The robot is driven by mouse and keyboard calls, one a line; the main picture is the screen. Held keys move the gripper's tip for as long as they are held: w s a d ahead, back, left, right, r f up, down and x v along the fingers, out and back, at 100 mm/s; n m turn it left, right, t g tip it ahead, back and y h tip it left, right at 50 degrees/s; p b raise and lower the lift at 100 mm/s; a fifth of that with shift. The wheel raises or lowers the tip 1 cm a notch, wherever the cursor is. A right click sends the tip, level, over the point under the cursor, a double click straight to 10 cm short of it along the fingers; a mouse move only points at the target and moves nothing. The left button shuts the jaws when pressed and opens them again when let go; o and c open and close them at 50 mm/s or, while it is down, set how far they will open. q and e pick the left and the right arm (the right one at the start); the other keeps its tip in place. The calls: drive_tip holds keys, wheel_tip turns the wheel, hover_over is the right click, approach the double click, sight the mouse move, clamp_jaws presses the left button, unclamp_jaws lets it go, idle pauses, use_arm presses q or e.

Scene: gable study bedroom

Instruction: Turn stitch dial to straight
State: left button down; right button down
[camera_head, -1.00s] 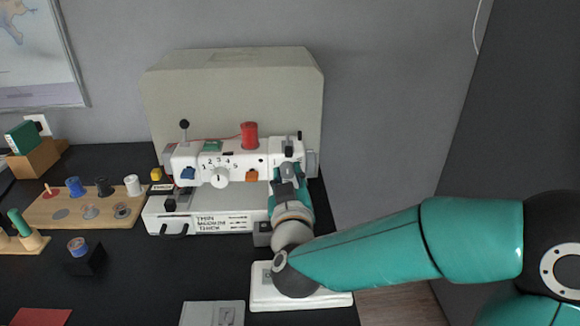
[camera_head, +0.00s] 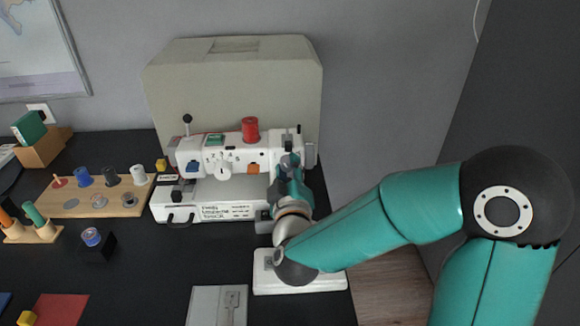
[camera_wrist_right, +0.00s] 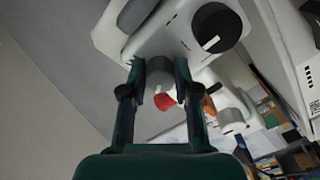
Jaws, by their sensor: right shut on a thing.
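The white sewing machine (camera_head: 200,160) stands on the dark table with a numbered front dial (camera_head: 226,168) facing me. My right gripper (camera_head: 289,162) is at the machine's right end and covers part of its front. In the right wrist view its two fingers (camera_wrist_right: 157,75) are closed around a grey round knob (camera_wrist_right: 159,74). A dark knob with a white pointer line (camera_wrist_right: 215,28) sits beside it, apart from the fingers. No setting marks are readable on the gripped knob. My left gripper is not in view.
A red spool (camera_head: 250,129) stands on top of the machine, with a beige cover (camera_head: 235,85) behind it. A wooden spool board (camera_head: 75,203) and a black block (camera_head: 98,248) are at left. A white pedal-like box (camera_head: 330,283) lies under my right forearm.

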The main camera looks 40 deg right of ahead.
drive_tip(key=c, duration=0.9)
unclamp_jaws()
drive_tip(key=shift+o, duration=0.2)
